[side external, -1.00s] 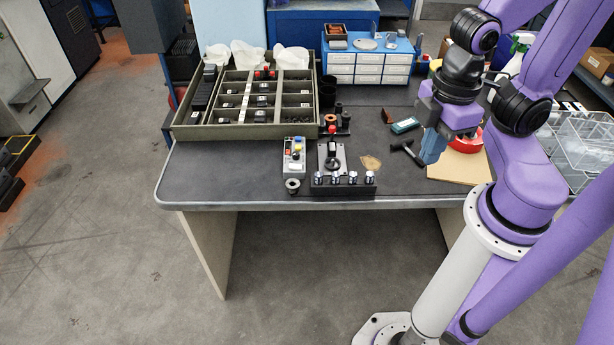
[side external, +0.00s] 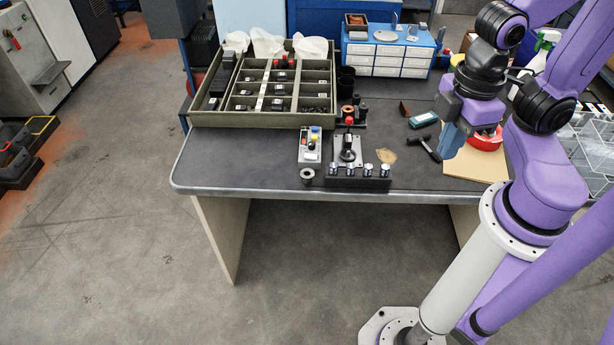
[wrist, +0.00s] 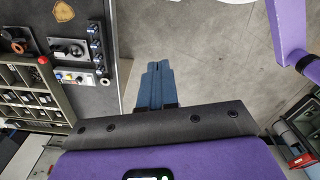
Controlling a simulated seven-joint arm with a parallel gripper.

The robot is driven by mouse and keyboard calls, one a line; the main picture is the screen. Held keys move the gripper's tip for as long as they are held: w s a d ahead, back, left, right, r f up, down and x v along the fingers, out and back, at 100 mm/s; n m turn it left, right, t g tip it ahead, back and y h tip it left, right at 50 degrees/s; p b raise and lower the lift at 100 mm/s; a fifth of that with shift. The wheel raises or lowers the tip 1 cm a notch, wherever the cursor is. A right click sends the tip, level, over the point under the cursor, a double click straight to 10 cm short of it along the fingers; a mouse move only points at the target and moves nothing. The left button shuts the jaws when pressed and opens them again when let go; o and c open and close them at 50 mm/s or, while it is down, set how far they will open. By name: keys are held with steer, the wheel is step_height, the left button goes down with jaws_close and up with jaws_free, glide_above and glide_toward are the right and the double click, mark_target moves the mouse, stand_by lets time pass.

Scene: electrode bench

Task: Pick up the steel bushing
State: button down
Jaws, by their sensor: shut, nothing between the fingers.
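A small grey metal ring that looks like the steel bushing (side external: 307,175) lies at the bench's front edge, just in front of a small control box (side external: 310,146) and left of a dark block with several silver knobs (side external: 357,180). In the wrist view a small ring (wrist: 104,82) shows at the bench edge beside the box. My gripper (side external: 446,156) hangs above the right part of the bench, well to the right of the ring. Its blue fingers (wrist: 154,64) are shut together in the wrist view with nothing between them.
A joystick plate (side external: 348,148) stands behind the knob block. A divided green tray (side external: 262,122) fills the back left. A hammer (side external: 425,148), a red tape roll (side external: 485,138) and a cardboard sheet (side external: 470,166) lie near my gripper. The front left of the bench is clear.

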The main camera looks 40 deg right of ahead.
steer(key=c, duration=0.9)
jaws_free()
steer(key=shift+c, duration=0.2)
steer(key=m, duration=3.2)
glide_above(307, 171)
step_height(307, 171, down, 10)
steer(key=f, duration=0.8)
steer(key=a+f, duration=0.1)
steer(key=f, duration=0.3)
steer(key=shift+s, duration=0.25)
steer(key=shift+s+d+f, duration=0.1)
steer(key=shift+f, duration=1.2)
steer(key=shift+d+f, duration=0.1)
steer(key=shift+f, duration=1.2)
